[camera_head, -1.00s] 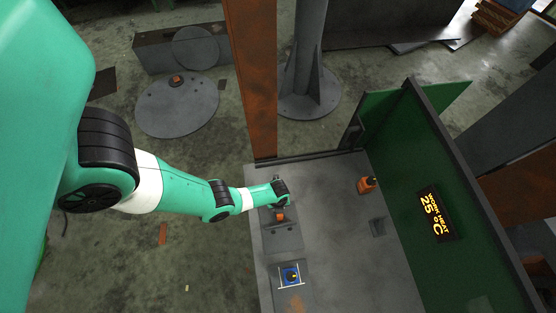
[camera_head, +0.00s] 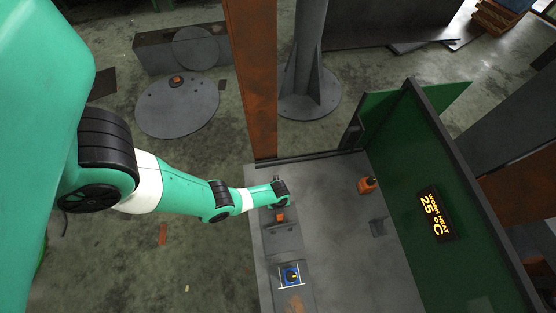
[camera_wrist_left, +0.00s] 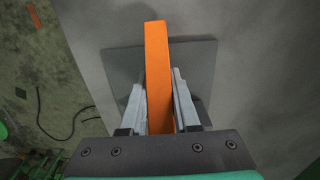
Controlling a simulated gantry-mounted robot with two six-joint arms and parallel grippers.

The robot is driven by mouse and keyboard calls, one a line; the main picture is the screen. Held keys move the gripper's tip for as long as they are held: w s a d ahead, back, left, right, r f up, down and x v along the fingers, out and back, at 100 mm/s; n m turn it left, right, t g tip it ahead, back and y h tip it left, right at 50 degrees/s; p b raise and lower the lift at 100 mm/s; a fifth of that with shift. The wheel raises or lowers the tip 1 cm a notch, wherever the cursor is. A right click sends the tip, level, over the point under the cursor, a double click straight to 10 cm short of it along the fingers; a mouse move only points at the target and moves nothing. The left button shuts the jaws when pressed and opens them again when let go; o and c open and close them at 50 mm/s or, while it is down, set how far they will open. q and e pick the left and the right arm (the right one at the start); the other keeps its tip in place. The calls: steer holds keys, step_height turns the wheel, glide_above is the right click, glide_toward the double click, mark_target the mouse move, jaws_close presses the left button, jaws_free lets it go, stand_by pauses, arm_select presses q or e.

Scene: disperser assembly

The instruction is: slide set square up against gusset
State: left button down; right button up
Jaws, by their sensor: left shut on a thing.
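My left gripper (camera_head: 279,204) is low over the left side of the grey table, shut on an upright orange piece (camera_head: 280,216). In the left wrist view, the orange piece (camera_wrist_left: 158,75) stands between the two fingers (camera_wrist_left: 158,105), above a flat grey plate (camera_wrist_left: 115,65). I take this piece to be the set square, but its full shape is hidden. A grey plate (camera_head: 283,240) lies just below the gripper in the head view. I cannot tell which part is the gusset, or whether the orange piece touches it. My right gripper is out of view.
A green wall with a display (camera_head: 436,213) bounds the right side. The table middle (camera_head: 335,220) is clear.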

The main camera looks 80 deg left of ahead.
arm_select(q)
steer(key=shift+d, duration=0.8)
stand_by(0.7)
steer(key=c, duration=0.6)
jaws_free()
steer(key=shift+o, duration=0.2)
step_height(320, 180, up, 12)
steer(key=p, duration=1.2)
steer(key=shift+f, duration=0.1)
steer(key=shift+f, duration=0.1)
steer(key=shift+w+d, duration=0.1)
